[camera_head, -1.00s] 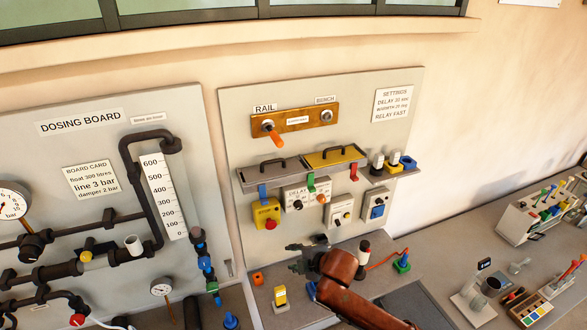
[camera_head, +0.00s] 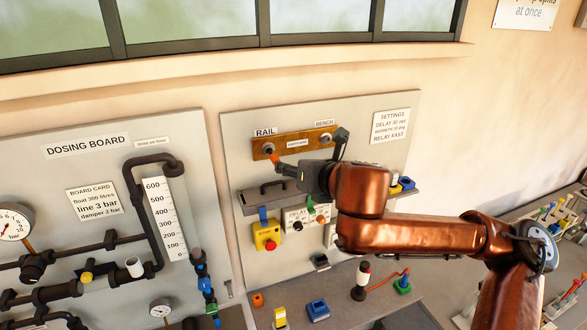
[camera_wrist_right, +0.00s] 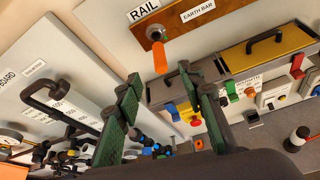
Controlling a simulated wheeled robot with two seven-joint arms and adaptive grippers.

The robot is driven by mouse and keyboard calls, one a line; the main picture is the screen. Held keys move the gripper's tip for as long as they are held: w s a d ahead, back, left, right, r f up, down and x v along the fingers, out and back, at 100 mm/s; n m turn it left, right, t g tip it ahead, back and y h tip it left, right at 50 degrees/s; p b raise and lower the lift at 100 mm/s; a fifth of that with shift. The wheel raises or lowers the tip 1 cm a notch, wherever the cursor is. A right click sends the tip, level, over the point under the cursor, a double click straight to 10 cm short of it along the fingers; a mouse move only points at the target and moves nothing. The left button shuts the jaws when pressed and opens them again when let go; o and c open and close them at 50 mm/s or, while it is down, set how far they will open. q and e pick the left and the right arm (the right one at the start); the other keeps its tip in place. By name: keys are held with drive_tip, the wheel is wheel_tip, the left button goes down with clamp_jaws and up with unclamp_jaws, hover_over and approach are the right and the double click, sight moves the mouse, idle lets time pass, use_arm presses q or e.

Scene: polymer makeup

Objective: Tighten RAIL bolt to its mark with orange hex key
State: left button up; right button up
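The orange hex key (camera_head: 275,158) sits at the RAIL bolt (camera_head: 268,149), on the left of the brown earth bar (camera_head: 296,145). In the right wrist view the key (camera_wrist_right: 160,57) hangs down from the bolt (camera_wrist_right: 155,34). My right gripper (camera_head: 283,169) is just below and right of the key in the head view. In the right wrist view its two green-padded fingers (camera_wrist_right: 165,98) are spread with nothing between them, and the key lies beyond their tips. The bolt's mark is too small to make out. My left gripper is not in view.
A grey shelf (camera_head: 250,206) with black handles runs below the bar, partly hidden by my right arm. The BENCH bolt (camera_head: 325,138) is at the bar's right end. The dosing board (camera_head: 80,172) with dark pipes stands left. A bench with small parts lies below.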

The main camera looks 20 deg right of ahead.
sight(274, 159)
drive_tip(key=p+x, duration=0.1)
drive_tip(key=x, duration=0.6)
drive_tip(key=shift+w+a+f+p, duration=0.1)
drive_tip(key=shift+w+p, duration=0.2)
drive_tip(key=shift+c, duration=0.3)
clamp_jaws()
drive_tip(key=shift+p, duration=0.45)
idle(0.6)
